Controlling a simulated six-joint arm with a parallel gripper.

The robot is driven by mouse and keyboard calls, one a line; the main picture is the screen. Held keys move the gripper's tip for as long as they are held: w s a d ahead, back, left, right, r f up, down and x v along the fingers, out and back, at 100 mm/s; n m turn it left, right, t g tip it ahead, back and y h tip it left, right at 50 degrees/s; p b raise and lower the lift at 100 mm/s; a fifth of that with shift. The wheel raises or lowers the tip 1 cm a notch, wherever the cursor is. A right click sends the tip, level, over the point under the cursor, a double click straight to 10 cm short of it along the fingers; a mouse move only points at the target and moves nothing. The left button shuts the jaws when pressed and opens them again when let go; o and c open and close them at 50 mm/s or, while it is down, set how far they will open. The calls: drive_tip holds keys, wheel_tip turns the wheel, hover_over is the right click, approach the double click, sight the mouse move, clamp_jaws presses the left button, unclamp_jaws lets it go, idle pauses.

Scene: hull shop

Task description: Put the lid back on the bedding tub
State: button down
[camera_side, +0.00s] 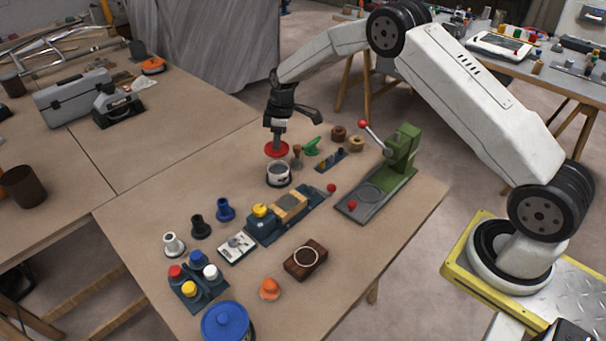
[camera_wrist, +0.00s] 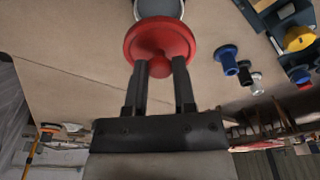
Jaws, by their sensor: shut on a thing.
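The red lid (camera_side: 277,150) is a round disc with a knob, held above the table. My gripper (camera_side: 278,138) is shut on the lid's knob (camera_wrist: 158,68), with one finger on each side. The open tub (camera_side: 279,178), pale with a dark band, stands upright on the table just below the lid. In the side view a small gap shows between lid and tub. In the wrist view the lid (camera_wrist: 160,40) hides most of the tub, and only part of its rim (camera_wrist: 162,8) shows beyond the lid.
A wooden-handled tool (camera_side: 297,157) and a green piece (camera_side: 311,147) stand close right of the tub. A green lever press (camera_side: 388,175) is further right. A blue fixture (camera_side: 262,225) and several spools lie in front. The table left of the tub is clear.

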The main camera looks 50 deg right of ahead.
drive_tip(key=shift+f, duration=3)
drive_tip(key=shift+f, duration=0.15)
idle(0.5)
unclamp_jaws()
drive_tip(key=shift+r, duration=0.2)
idle(0.3)
drive_tip(key=shift+r, duration=3.3)
clamp_jaws()
